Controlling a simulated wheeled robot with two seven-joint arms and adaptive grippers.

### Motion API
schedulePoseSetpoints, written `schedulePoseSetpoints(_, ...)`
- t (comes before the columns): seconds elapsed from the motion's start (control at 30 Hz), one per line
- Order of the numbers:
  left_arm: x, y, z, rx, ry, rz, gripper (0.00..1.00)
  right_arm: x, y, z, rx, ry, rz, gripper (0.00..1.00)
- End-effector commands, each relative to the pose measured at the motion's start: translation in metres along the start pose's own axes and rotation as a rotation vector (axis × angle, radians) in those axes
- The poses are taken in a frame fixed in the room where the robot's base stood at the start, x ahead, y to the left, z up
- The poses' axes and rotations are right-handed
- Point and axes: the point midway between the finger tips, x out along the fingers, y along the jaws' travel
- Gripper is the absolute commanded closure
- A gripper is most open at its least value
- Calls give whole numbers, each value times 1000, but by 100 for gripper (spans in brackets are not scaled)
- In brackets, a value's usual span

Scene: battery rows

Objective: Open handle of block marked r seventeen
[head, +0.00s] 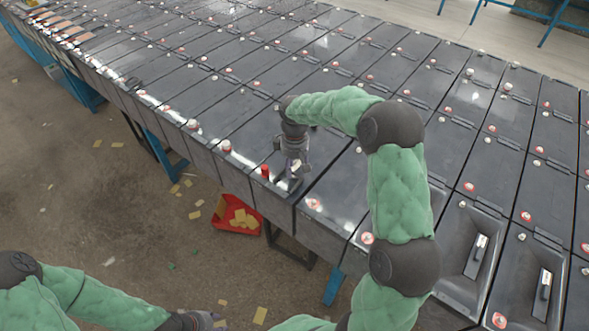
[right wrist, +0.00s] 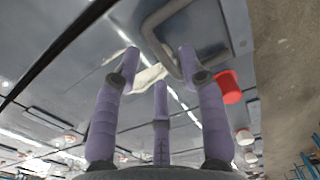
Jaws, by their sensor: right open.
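My right gripper (head: 291,168) is over the front end of a dark grey battery block (head: 262,200) at the near edge of the rows. In the right wrist view its three purple fingers (right wrist: 160,66) are spread and empty. A grey loop handle (right wrist: 172,13) in a recess lies just beyond the fingertips; I cannot tell whether they touch it. A pale piece (right wrist: 148,78) shows between the fingers. A red cap (head: 265,172) stands beside the gripper and shows in the wrist view (right wrist: 230,88). No block marking is readable. My left gripper (head: 203,321) is at the bottom edge, fingers unclear.
Rows of blocks with red and white caps fill the bench. Two blocks at right have recessed handles (head: 476,256) (head: 543,294). A red tray (head: 222,223) with yellow pieces lies on the floor below the near edge. Blue bench legs (head: 163,146) stand there.

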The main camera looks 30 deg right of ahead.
Motion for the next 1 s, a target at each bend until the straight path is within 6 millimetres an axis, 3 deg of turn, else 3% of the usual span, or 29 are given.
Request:
schedulePoseSetpoints(0.4,1,0,0,0,0,0,60,9,0,0,0,0,0,58)
schedulePoseSetpoints(0.43,1,0,0,0,0,0,60,9,0,0,0,0,0,61)
schedulePoseSetpoints(0.57,1,0,0,0,0,0,60,9,0,0,0,0,0,98)
schedulePoseSetpoints(1.0,7,-2,0,0,0,0,60,8,-2,0,-3,0,40,100)
